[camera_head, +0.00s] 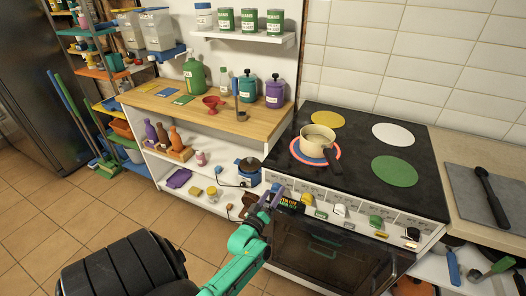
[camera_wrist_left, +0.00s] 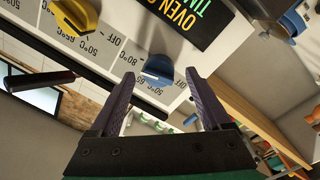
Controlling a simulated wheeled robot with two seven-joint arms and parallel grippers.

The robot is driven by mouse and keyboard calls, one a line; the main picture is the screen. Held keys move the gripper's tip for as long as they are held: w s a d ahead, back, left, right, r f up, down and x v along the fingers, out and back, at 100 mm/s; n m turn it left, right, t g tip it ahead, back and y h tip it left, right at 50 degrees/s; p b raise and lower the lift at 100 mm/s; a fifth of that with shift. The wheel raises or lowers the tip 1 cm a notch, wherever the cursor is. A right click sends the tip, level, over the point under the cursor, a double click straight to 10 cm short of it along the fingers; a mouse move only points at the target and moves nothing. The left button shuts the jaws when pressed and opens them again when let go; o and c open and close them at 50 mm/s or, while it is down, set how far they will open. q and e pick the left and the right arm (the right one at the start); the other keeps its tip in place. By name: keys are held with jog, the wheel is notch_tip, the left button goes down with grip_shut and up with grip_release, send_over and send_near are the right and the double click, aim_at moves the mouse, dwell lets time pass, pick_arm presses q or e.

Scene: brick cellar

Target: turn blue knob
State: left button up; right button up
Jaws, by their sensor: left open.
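The blue knob (camera_wrist_left: 160,70) is on the white, temperature-marked front panel (camera_wrist_left: 118,65) of the stove. It shows in the left wrist view between the tips of my left gripper (camera_wrist_left: 161,77). The gripper's two dark purple fingers are open, one on each side of the knob. I cannot tell whether either finger touches it. In the head view my left gripper (camera_head: 266,202) is at the left end of the stove's front panel, and the blue knob is hard to make out there. My right gripper is not in view.
A yellow knob (camera_wrist_left: 76,14) is beside the blue one, and a dark display (camera_wrist_left: 182,14) is above. A green knob (camera_head: 375,221) is farther right on the panel. The oven door (camera_head: 325,252) is below. A cream pot (camera_head: 317,139) stands on the black hob (camera_head: 350,165).

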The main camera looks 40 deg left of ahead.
pick_arm(q)
jog(key=v, duration=1.3)
jog(key=shift+b, duration=0.35)
jog(key=shift+a, duration=0.1)
jog(key=s+d+f+m+g+h, duration=0.2)
jog(key=d+f, duration=0.1)
jog(key=f, duration=0.5)
jog(key=s+d+f+m+g+h, duration=0.1)
jog(key=s+d+f+m+g, duration=0.15)
jog(key=f, duration=0.45)
jog(key=s+d+f+m+g+h, duration=0.2)
jog(key=d+f+m+g, duration=0.1)
jog(key=f, duration=0.5)
jog(key=s+f+m+g, duration=0.3)
jog(key=s+f, duration=0.3)
jog(key=s, duration=0.3)
jog(key=s+f+m+g, duration=0.3)
jog(key=s+f+g, duration=0.3)
jog(key=s, duration=0.4)
jog(key=shift+s+d+f, duration=0.25)
jog(key=shift+s, duration=0.05)
